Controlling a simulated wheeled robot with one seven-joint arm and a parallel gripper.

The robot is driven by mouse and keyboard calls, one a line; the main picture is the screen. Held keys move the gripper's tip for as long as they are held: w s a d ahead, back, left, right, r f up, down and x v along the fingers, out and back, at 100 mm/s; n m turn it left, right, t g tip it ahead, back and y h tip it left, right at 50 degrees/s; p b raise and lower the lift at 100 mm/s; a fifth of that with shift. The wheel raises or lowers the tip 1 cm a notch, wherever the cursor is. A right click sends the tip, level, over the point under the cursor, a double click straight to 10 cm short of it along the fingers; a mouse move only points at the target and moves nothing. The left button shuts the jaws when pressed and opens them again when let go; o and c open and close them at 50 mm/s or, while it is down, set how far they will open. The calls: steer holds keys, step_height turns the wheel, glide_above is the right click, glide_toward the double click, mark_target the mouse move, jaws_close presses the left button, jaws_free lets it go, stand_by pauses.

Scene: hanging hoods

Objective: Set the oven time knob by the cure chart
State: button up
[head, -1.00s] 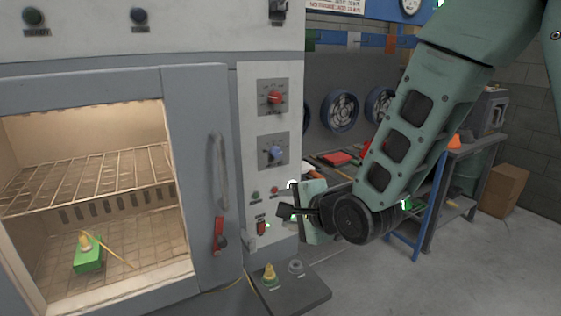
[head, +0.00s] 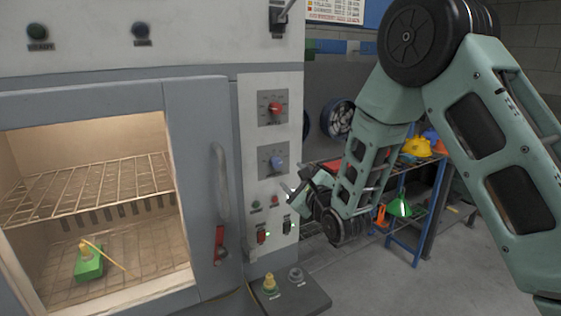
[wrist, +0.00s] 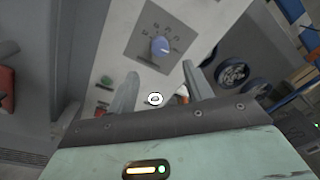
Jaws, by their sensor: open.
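The oven control panel (head: 250,133) carries a red knob (head: 275,109) on a grey dial plate and, below it, a blue knob (head: 277,161) on a second dial plate. The blue knob also shows in the wrist view (wrist: 160,46), beyond my fingertips; its scale marks are too small to read. I cannot tell which knob is for time. My gripper (wrist: 158,88) is open and empty, below the blue knob and apart from it. In the head view it is partly hidden by my wrist. The cure chart may be the partly cut-off sheet (head: 335,10) at the top; its text is not readable.
A door handle (head: 220,180) stands left of the panel. A small shelf (head: 315,296) juts out below. A blue-framed bench stands behind my arm.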

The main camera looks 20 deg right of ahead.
mark_target(278, 164)
steer(key=w+p, duration=0.1)
steer(key=w, duration=0.2)
steer(key=w+a, duration=0.1)
steer(key=w, duration=0.1)
steer(key=w+p, duration=0.1)
steer(key=w, duration=0.2)
steer(key=shift+w+a+p, duration=0.3)
steer(key=shift+w+p, duration=0.05)
steer(key=c, duration=1)
